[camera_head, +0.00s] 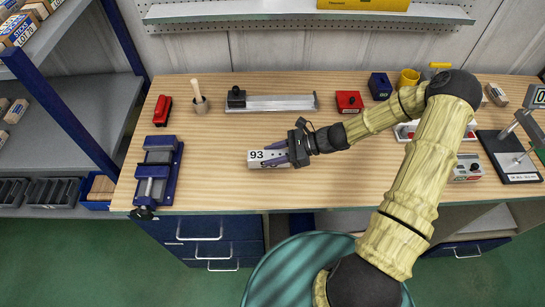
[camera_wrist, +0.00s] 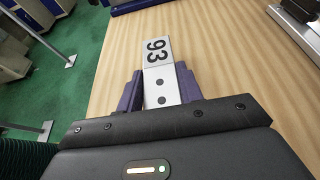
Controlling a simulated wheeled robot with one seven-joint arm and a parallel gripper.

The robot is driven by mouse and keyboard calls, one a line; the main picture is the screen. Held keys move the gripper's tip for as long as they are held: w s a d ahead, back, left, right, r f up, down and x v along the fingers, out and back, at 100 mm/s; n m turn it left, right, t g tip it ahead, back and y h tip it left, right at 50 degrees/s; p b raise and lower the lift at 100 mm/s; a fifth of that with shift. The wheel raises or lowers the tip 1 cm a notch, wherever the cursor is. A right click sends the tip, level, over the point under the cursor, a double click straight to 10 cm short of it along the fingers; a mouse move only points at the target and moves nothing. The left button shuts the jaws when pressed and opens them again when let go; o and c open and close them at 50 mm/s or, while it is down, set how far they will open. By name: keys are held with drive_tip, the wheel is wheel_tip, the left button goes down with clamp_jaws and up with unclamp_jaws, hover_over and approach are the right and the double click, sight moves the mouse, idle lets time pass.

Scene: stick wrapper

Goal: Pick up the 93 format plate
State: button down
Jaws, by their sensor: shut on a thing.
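The 93 format plate (camera_head: 256,156) is a small pale plate with a black "93" on its end, over the front middle of the wooden bench. In the wrist view the plate (camera_wrist: 157,52) points away from me, with two dark holes in its nearer part. My gripper (camera_head: 283,155) is shut on the plate, its purple fingers (camera_wrist: 159,88) on either side of it. The plate's near end is hidden by the gripper. I cannot tell whether the plate touches the bench or is just above it.
A blue vise (camera_head: 157,172) stands left on the bench (camera_head: 225,185). A metal rail (camera_head: 280,103), a wooden cup with a stick (camera_head: 200,105) and a red box (camera_head: 349,101) stand behind. A black stand (camera_head: 510,155) is at right. Bench around the plate is clear.

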sight(274, 154)
wheel_tip(274, 154, up, 9)
drive_tip(key=shift+f+b, duration=0.2)
drive_tip(key=shift+b, duration=0.3)
idle(0.4)
